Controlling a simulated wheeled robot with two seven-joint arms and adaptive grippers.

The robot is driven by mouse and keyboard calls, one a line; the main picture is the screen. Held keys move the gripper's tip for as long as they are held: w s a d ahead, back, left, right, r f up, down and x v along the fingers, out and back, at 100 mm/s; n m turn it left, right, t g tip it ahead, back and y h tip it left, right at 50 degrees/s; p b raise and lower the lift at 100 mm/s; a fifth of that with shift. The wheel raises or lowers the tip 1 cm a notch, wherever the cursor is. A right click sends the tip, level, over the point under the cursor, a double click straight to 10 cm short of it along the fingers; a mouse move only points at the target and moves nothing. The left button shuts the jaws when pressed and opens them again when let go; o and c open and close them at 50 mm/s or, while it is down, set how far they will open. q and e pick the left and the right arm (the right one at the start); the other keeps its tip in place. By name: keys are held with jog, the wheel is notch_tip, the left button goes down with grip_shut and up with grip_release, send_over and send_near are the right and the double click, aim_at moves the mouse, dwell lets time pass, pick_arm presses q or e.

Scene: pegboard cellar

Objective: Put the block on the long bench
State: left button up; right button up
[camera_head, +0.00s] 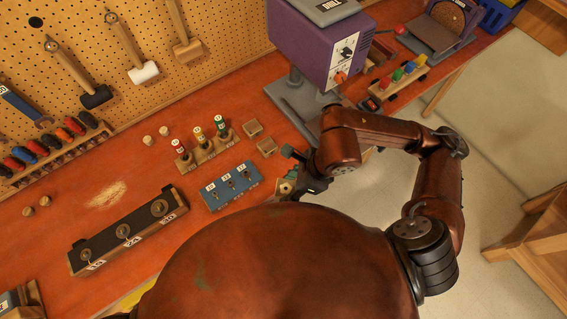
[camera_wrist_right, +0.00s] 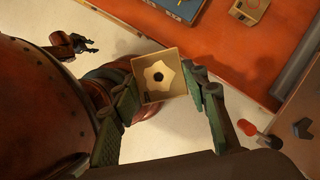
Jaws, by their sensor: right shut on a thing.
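My right gripper (camera_head: 292,181) is shut on the block (camera_wrist_right: 160,78), a tan square piece with a pale star-shaped face and a dark center hole. In the right wrist view the block sits between the two green-grey fingers, with floor behind it, beside the bench edge. In the head view the block is small and partly hidden by the gripper. The long bench (camera_head: 60,235), with a red-orange top, runs along the pegboard; it also shows in the wrist view (camera_wrist_right: 215,45). What seems to be my left gripper (camera_wrist_right: 78,45) shows dark and small at the wrist view's upper left.
A purple drill press (camera_head: 320,50) stands farther right. Bare bench shows around the sawdust (camera_head: 107,193).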

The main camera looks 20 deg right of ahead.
jog(key=w+d+f, duration=0.1)
jog(key=w+f, duration=0.2)
jog(key=w, duration=0.1)
jog(key=w+d+f+p, duration=0.1)
jog(key=w+f, duration=0.2)
jog(key=w, duration=0.1)
jog(key=w+f, duration=0.3)
jog(key=w, duration=0.1)
jog(key=shift+w+d+p, duration=0.25)
jog(key=shift+d+p, duration=0.1)
jog(key=shift+d, duration=0.05)
jog(key=shift+w+f, duration=0.3)
jog(key=shift+f, duration=0.05)
notch_tip(320, 180, down, 3)
jog(key=shift+d+r+p, duration=0.1)
jog(key=shift+p, duration=0.4)
jog(key=shift+f, duration=0.2)
jog(key=shift+f, duration=0.15)
jog(key=o, duration=1.2)
jog(key=shift+c, duration=0.2)
